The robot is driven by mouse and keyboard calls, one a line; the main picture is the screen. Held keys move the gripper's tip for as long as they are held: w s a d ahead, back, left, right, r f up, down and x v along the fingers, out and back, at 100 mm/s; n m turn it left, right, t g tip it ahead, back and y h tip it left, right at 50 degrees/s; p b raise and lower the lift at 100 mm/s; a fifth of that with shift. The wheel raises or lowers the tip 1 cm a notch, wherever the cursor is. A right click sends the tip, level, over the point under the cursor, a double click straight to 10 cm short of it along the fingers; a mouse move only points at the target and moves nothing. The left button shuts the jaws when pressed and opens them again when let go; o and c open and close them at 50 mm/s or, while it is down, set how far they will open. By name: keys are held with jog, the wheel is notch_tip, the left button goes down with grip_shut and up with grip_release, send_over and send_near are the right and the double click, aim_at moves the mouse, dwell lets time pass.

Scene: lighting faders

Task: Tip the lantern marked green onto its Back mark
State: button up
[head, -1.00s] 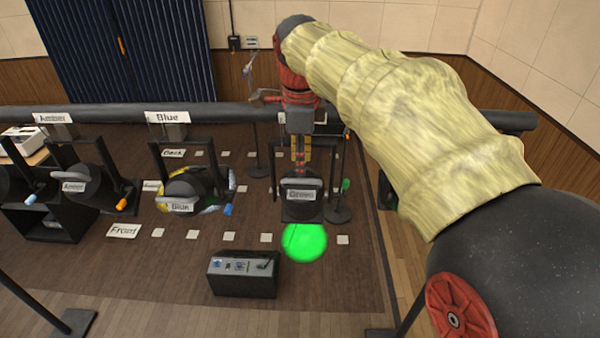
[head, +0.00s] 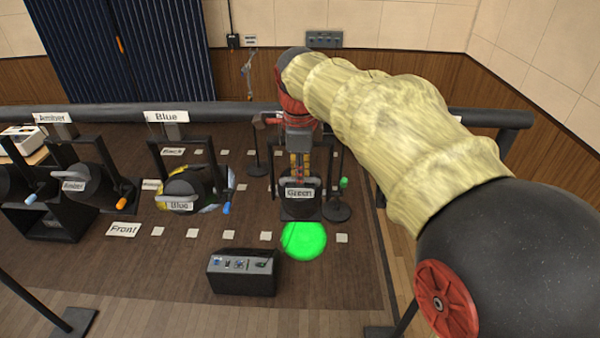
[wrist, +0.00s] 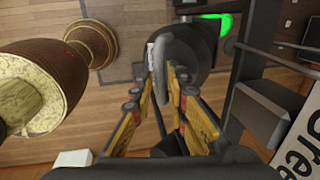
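The lantern marked Green (head: 299,208) is a black can hung in a dark yoke, with its name plate facing me. Its lit front points down and throws a green spot (head: 303,239) on the floor, close to the front row of marks. My gripper (head: 300,178) reaches down to it from above and behind. In the wrist view, the yellow-padded fingers (wrist: 161,85) close in on both sides of the lantern's grey looped handle (wrist: 182,52) and appear shut on it. The Green mark row's end labels are hidden or not readable.
The Blue lantern (head: 182,187) and Amber lantern (head: 90,187) hang to the left. Floor labels read Back (head: 173,152) and Front (head: 124,230), with pale squares in rows. A control box (head: 242,273) sits in front. A black rail (head: 225,113) crosses behind the lanterns.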

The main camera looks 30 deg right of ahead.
aim_at(299, 200)
grip_shut()
dwell(0.4)
jog(key=shift+s+a+f+b, duration=0.15)
jog(key=shift+f+b, duration=0.2)
jog(key=shift+b, duration=0.4)
jog(key=shift+s+a+f+t+h+b, duration=0.3)
jog(key=shift+s+a+f+t+b, duration=0.25)
jog(key=shift+b, duration=1.3)
jog(key=shift+s+a+f+t+h+b, duration=0.3)
jog(key=shift+s+f+b, duration=0.45)
jog(key=shift+b, duration=1.15)
jog(key=shift+s+a+f+t+h+b, duration=0.3)
jog(key=shift+s+a+f+t+b, duration=0.3)
jog(key=shift+b, duration=1.25)
jog(key=shift+d, duration=0.2)
jog(key=shift+o, duration=2.1)
grip_release()
jog(key=shift+r, duration=0.1)
